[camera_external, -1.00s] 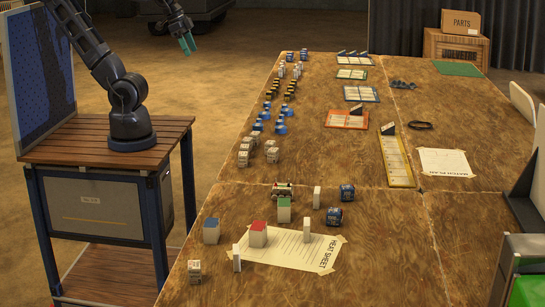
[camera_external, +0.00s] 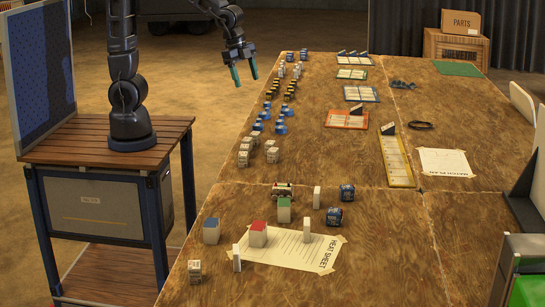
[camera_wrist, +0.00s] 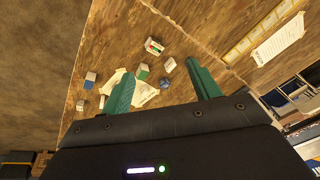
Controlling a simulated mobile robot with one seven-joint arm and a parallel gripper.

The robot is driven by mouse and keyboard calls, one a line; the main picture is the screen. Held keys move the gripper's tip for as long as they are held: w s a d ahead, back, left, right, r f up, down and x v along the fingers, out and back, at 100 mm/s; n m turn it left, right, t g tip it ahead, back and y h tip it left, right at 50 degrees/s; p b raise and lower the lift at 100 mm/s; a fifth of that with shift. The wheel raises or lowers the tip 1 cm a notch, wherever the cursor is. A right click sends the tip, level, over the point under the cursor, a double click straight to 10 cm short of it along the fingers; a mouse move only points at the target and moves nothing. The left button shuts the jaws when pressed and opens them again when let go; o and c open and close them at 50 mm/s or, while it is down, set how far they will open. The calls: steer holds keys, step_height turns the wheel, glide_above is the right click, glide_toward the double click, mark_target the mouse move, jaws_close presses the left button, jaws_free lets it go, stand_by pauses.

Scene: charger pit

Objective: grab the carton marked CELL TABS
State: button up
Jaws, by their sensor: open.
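My gripper (camera_external: 245,76) is open and empty, high up beside the far left edge of the table, with its two teal fingers pointing down. In the wrist view its fingers (camera_wrist: 159,72) are spread with nothing between them in hold. No CELL TABS lettering is legible in either view. Small white printed cartons (camera_external: 244,158) stand in a cluster near the table's left edge, and a single similar carton (camera_external: 194,270) stands at the front left corner. I cannot tell which, if any, is the CELL TABS carton.
The wooden table (camera_external: 350,250) holds a HEAT SHEET paper (camera_external: 287,250) with coloured blocks around it. Blue cans (camera_external: 347,192) stand right of the blocks. Rows of small blue and yellow-black items run along the left edge. Trays (camera_external: 347,119) and a yellow strip (camera_external: 396,160) lie mid-table.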

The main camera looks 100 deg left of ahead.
steer(key=w+d+f+m+g+h, duration=0.15)
steer(key=w+d+f+m, duration=0.25)
steer(key=w+d+f, duration=0.7)
steer(key=m+h, duration=0.3)
steer(key=m, duration=0.1)
glide_toward(284, 202)
steer(key=shift+w+d+f+g, duration=0.45)
steer(key=shift+w+d+f, duration=0.1)
steer(key=shift+d+f, duration=0.1)
steer(key=x, duration=0.5)
steer(key=shift+f, duration=0.25)
steer(key=shift+a+x, duration=0.2)
steer(key=shift+x, duration=1.1)
steer(key=shift+a+x, duration=0.15)
steer(key=shift+x, duration=1.15)
steer(key=shift+s+f, duration=0.15)
steer(key=c, duration=1.1)
steer(key=shift+o, duration=0.2)
